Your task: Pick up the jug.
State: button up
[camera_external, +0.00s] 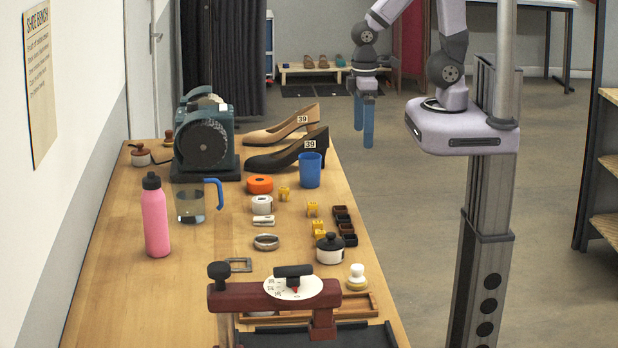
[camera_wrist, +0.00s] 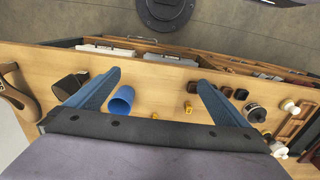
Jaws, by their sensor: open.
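The jug (camera_external: 190,204) is a clear vessel with a blue handle (camera_external: 219,193) on its right side. It stands upright on the wooden bench, right of and beyond the pink bottle, in the external view. I cannot make it out in the wrist view. My gripper (camera_external: 363,137) points down with its blue fingers apart, well above and to the right of the jug, near the bench's right side. In the wrist view my gripper (camera_wrist: 160,78) is open, with nothing between its fingers.
The pink bottle (camera_external: 155,217) stands close to the jug. A dark green machine (camera_external: 205,140) is behind it. An orange tape roll (camera_external: 260,184), white roll (camera_external: 262,204) and blue cup (camera_external: 310,170) are to its right. The cup also shows in the wrist view (camera_wrist: 121,100). Bare wood lies in front.

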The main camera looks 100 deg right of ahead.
jog(key=c, duration=2.2)
